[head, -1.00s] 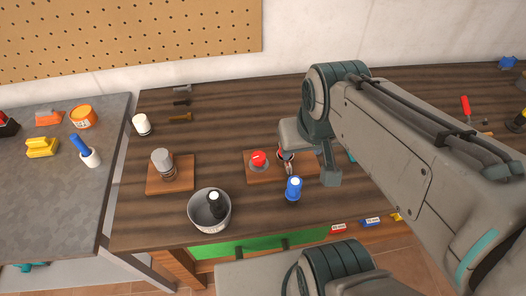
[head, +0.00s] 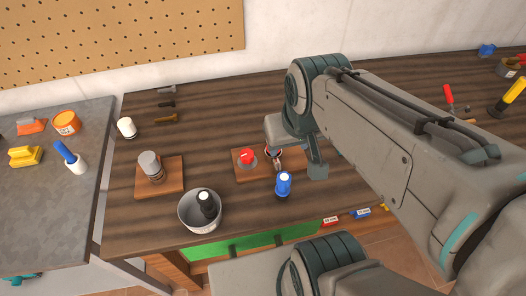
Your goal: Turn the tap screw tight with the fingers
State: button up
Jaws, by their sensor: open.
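A wooden board (head: 238,180) on the workbench holds a round red knob (head: 247,156) on a grey base. A small metallic piece with a red rim (head: 275,158) stands beside the knob. I cannot tell which of these is the tap screw. My arm reaches in from the right and bends down over the board's right part. The grey-teal end of my gripper (head: 318,170) shows right of the small piece, apart from the red knob. The gripper's other finger and any contact are hidden or too small to tell.
A blue bottle-like object (head: 283,184) stands just in front of the board. A grey pot (head: 190,220) holds a black-handled item (head: 206,202). Another board (head: 174,188) carries a grey cylinder (head: 151,166).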

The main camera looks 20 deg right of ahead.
aim_at(247, 156)
jog(key=k, duration=1)
jog(key=u, duration=0.65)
jog(key=i, duration=0.85)
jog(key=z, duration=1.25)
